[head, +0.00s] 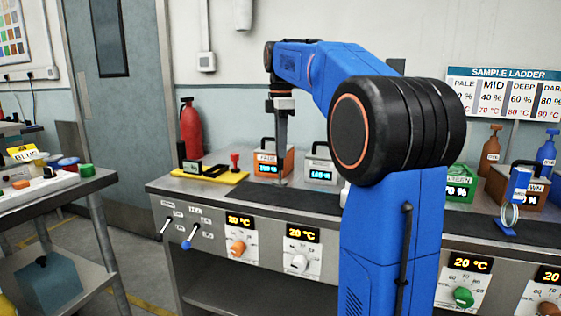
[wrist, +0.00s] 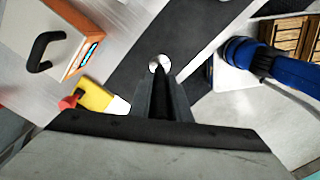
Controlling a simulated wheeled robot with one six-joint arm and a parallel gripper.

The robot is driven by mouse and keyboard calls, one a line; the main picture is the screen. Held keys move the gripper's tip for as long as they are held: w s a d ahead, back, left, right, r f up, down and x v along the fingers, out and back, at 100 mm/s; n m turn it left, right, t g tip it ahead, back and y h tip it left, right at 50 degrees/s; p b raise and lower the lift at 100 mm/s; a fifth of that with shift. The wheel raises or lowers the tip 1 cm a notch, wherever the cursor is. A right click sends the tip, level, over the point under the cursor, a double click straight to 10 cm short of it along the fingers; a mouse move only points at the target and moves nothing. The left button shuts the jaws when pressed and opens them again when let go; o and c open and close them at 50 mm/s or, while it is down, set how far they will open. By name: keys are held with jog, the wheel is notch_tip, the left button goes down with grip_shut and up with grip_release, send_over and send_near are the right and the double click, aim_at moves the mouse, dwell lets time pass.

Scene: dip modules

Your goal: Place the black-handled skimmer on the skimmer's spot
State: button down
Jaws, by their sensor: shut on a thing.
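My gripper (head: 281,150) points straight down above the steel bench, left of my blue arm. In the wrist view my gripper (wrist: 160,90) is shut on a dark, narrow handle, and the skimmer's small round silver head (wrist: 160,63) shows just past the fingertips. The handle is mostly hidden between the fingers. In the head view the skimmer is too small to make out clearly. The skimmer's spot cannot be told for certain in either view.
A yellow tray (head: 222,179) lies left. A dark mat (head: 290,199) runs along the bench. Green (head: 459,185) and brown (head: 520,185) boxes and a blue stand (head: 507,228) are right.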

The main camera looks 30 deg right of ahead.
aim_at(281, 168)
jog(key=shift+f, duration=2)
jog(key=c, duration=1.6)
grip_release()
jog(key=shift+f, duration=0.1)
jog(key=shift+c, duration=0.2)
notch_tip(281, 168, up, 12)
jog(key=shift+r, duration=0.15)
